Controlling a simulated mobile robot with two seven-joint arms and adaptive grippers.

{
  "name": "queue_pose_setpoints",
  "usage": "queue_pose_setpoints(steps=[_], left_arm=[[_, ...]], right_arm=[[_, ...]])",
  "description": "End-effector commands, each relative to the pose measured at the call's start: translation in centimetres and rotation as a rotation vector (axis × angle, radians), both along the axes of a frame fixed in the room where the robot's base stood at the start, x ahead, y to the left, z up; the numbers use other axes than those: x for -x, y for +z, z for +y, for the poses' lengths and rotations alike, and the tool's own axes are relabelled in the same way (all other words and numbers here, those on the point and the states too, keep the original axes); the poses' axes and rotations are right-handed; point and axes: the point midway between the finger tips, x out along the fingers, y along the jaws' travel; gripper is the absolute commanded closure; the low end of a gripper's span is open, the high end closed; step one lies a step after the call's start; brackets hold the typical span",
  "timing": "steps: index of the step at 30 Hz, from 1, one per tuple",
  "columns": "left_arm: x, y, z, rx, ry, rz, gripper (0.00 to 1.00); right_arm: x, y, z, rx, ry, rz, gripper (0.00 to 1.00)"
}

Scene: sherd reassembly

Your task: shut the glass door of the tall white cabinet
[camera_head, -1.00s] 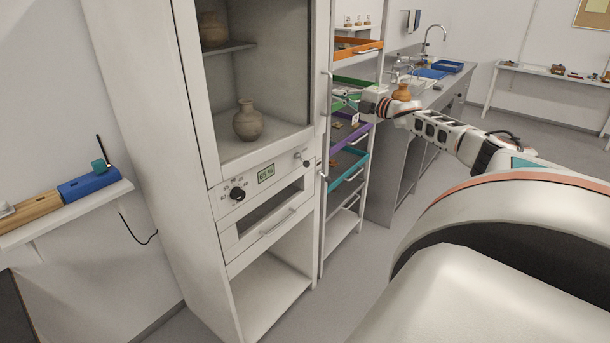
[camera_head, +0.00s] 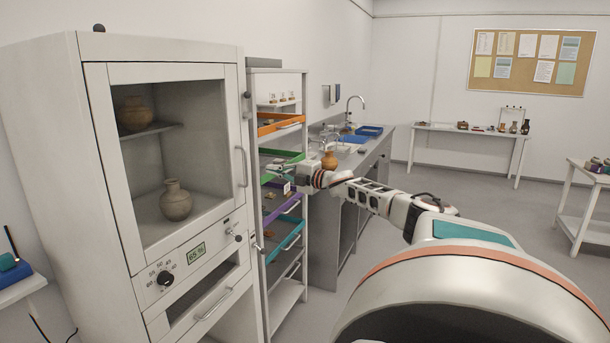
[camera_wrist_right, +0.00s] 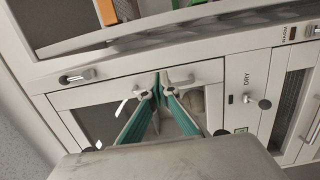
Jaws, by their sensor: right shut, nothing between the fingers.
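The tall white cabinet (camera_head: 60,180) stands at the left in the head view. Its glass door (camera_head: 104,165) has a white frame and a vertical handle (camera_head: 241,166) on its right side. The door looks flush with the cabinet front; I see no clear gap. Through the glass, two clay jars show on two levels. My right gripper (camera_head: 272,168) is to the right of the handle, apart from it, in front of the tray rack. In the right wrist view its teal-lined fingers (camera_wrist_right: 155,93) are shut and empty, before white fronts with handles. My left gripper is not in view.
A rack with coloured trays (camera_head: 281,126) stands right of the cabinet. Beyond it is a counter with a sink and an orange jar (camera_head: 329,160). A wall table (camera_head: 470,130) and a white trolley (camera_head: 585,190) are farther off. The floor between is clear.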

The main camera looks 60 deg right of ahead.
Motion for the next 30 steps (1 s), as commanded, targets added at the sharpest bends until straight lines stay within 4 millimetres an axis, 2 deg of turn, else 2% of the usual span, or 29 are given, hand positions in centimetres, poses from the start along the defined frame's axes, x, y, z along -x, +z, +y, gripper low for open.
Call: queue_pose_setpoints(steps=[1, 6, 13, 26, 28, 30], left_arm=[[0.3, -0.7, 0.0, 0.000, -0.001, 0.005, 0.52], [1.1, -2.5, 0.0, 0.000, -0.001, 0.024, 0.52], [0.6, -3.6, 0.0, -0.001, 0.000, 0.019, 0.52], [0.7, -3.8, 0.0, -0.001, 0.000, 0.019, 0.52], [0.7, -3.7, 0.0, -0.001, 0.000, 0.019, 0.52], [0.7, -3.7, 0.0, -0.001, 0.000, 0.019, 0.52]], right_arm=[[1.0, -0.3, -1.3, 0.003, -0.008, 0.002, 1.00], [3.5, -0.5, -4.2, 0.001, -0.007, 0.004, 1.00], [5.7, -0.2, -6.8, 0.001, -0.005, 0.000, 1.00], [6.5, 0.0, -7.5, 0.001, -0.002, 0.001, 1.00], [6.3, -0.4, -7.3, -0.003, 0.001, 0.004, 1.00], [5.7, -1.7, -6.6, -0.015, 0.010, 0.013, 1.00]])
